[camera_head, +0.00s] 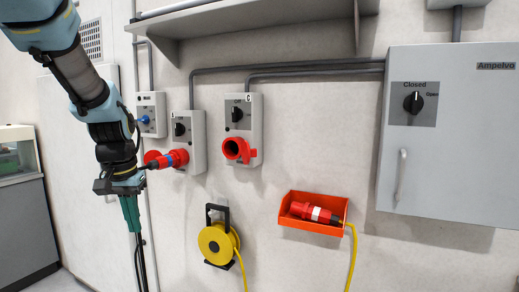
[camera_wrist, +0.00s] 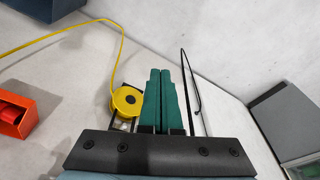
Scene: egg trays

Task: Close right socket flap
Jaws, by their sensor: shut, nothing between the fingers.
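The right socket box (camera_head: 255,115) is a grey wall unit with a dark rotary switch (camera_head: 237,114). Its red socket (camera_head: 231,147) faces out with the dark round opening uncovered. The red flap (camera_head: 253,155) stands open at the socket's right side. My gripper (camera_head: 133,228) hangs at the left, pointing down, apart from the socket and lower than it. In the wrist view its teal fingers (camera_wrist: 160,73) are together with nothing between them. The right socket does not show clearly in the wrist view.
The left socket box (camera_head: 198,128) holds a red plug (camera_head: 172,159). A yellow cable reel (camera_head: 214,244) hangs below. An orange tray (camera_head: 287,217) holds a red-and-white plug (camera_head: 314,212). A grey cabinet (camera_head: 450,150) is at right, a shelf (camera_head: 255,22) above. Wall around the right socket is clear.

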